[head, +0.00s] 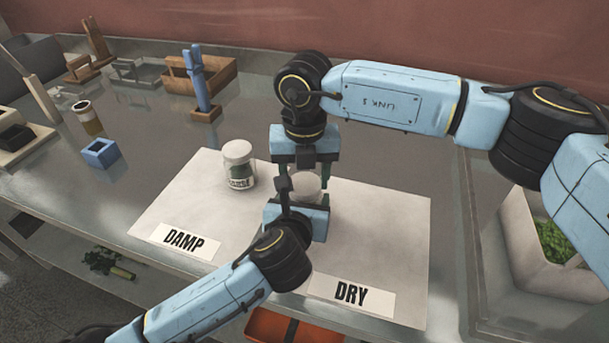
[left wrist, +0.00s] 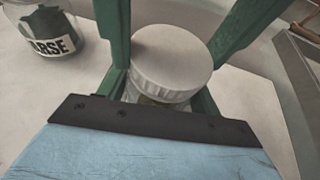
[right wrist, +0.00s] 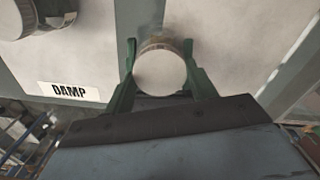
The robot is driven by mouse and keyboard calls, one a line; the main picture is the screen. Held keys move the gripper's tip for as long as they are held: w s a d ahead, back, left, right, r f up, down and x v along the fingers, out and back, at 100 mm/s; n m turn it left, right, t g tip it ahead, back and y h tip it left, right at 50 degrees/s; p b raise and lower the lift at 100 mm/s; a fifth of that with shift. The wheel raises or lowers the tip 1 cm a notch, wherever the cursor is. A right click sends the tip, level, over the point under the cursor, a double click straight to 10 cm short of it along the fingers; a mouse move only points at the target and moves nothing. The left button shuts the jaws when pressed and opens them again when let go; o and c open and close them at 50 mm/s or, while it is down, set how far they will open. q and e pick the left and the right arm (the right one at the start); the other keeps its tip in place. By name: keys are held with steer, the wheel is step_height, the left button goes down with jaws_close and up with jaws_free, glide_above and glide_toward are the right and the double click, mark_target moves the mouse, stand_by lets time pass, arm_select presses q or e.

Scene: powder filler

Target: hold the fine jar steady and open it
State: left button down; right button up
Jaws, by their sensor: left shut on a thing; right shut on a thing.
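In the head view most of the jar (head: 307,186) is behind my grippers. My left gripper (head: 287,190) comes from the front, its green fingers shut on the jar's body below the lid, as the left wrist view shows (left wrist: 165,95). My right gripper (head: 307,168) points down from above and is shut on the same jar at its lid, one finger on each side in the right wrist view (right wrist: 160,60).
The coarse jar (head: 238,165), lid on, stands on the mat (head: 400,215) to the left. DAMP (head: 185,242) and DRY (head: 351,294) labels lie at the mat's front. A planter (head: 530,240) is right.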

steer(key=n, duration=0.5)
steer(key=o, duration=1.1)
